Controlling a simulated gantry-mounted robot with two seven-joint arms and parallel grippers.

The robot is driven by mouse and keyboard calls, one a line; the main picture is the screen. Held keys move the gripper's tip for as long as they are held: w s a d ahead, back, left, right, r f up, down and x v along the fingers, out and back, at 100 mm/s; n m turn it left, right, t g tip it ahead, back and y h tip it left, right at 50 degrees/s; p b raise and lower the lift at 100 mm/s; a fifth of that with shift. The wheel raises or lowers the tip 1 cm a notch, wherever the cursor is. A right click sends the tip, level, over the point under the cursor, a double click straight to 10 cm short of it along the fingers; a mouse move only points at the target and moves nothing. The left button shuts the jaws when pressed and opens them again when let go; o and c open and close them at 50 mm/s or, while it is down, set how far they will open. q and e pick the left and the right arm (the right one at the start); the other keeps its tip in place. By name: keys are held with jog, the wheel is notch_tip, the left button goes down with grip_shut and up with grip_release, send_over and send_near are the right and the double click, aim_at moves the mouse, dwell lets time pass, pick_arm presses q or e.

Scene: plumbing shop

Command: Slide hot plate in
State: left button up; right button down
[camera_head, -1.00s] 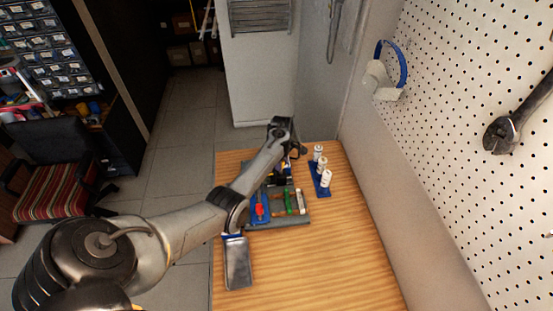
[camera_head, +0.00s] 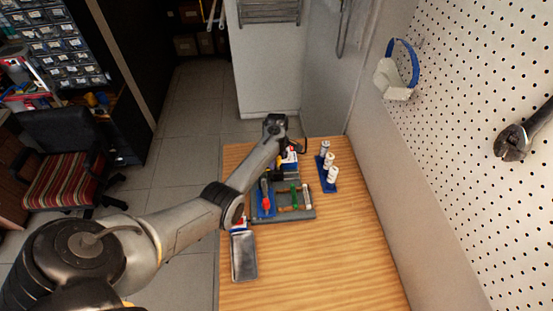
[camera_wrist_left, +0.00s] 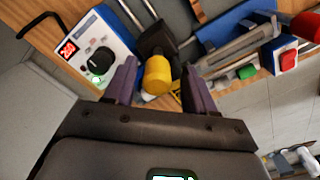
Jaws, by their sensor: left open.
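A white and blue control box with a red lit display and a black knob (camera_wrist_left: 92,48), which looks like the hot plate unit, is at the upper left of the left wrist view. In the head view, a small white and blue part (camera_head: 291,157) beside my arm's end appears to be the same unit. My left gripper (camera_wrist_left: 160,70) is open, its two dark purple fingers apart. The control box lies outside the fingers, beside the left one. My forearm hides part of this area in the head view.
A grey tray (camera_head: 262,219) holds blue, red and green tools. A blue rack (camera_head: 327,185) with several white bottles stands to its right. A metal dish (camera_head: 244,262) lies nearer. The wooden table (camera_head: 330,255) is clear at front right; a pegboard wall rises on the right.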

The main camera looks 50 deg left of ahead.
pick_arm(q)
notch_tip(320, 180, up, 11)
jog(key=shift+f, duration=0.1)
dwell(0.5)
dwell(0.3)
